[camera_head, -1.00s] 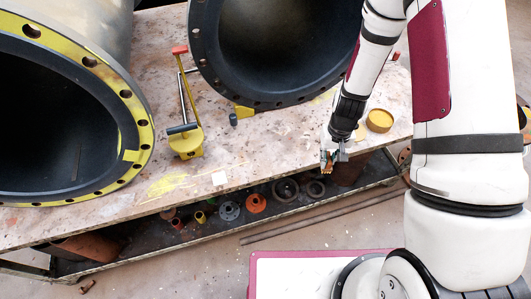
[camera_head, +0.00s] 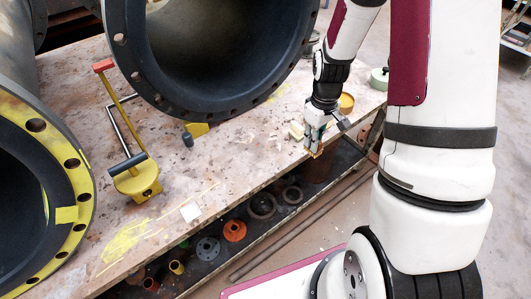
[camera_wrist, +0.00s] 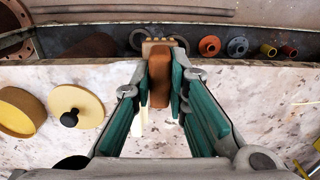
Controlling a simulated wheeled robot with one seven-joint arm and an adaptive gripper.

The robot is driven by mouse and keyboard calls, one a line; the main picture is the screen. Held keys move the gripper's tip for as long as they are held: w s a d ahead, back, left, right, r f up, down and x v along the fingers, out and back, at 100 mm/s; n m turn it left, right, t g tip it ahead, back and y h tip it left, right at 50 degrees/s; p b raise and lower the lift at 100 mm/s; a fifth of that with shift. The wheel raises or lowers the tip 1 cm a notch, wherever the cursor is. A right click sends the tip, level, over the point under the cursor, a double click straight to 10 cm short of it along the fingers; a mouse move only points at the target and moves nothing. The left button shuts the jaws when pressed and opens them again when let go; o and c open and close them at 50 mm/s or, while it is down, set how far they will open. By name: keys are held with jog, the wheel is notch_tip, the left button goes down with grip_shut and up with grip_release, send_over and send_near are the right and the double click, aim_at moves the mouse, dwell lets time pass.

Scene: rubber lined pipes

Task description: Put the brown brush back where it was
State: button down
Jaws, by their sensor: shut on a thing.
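My gripper (camera_head: 315,140) is over the front edge of the stained worktable (camera_head: 215,180). In the wrist view, my gripper (camera_wrist: 163,85) has its green-padded fingers closed on both sides of the brown brush (camera_wrist: 160,85). The brush has a brown body and a tan end pointing away, towards the table edge. In the head view only a small orange-brown part of the brush (camera_head: 314,153) shows below the fingertips. I cannot tell for sure whether the brush touches the tabletop.
A pale block (camera_head: 296,130) lies beside the gripper. A yellow tool with a red grip (camera_head: 135,180) and large flanged pipes (camera_head: 215,60) are left. A lower shelf holds several rings, including an orange one (camera_head: 234,231).

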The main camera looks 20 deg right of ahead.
jog(key=w+a, duration=0.2)
jog(key=a, duration=0.2)
jog(key=w+a+f, duration=0.1)
jog(key=w+a, duration=0.1)
jog(key=a, duration=0.2)
jog(key=w+a+b, duration=0.1)
jog(key=w+a, duration=0.1)
jog(key=a, duration=0.2)
jog(key=shift+f, duration=0.15)
jog(key=shift+w+a+f, duration=0.15)
jog(key=shift+a+f, duration=0.05)
jog(key=shift+a, duration=0.1)
jog(key=shift+f+b, duration=0.35)
jog(key=shift+f, duration=1.2)
jog(key=shift+f, duration=0.15)
jog(key=c, duration=1.6)
grip_release()
jog(key=shift+o, duration=0.2)
jog(key=shift+d, duration=0.1)
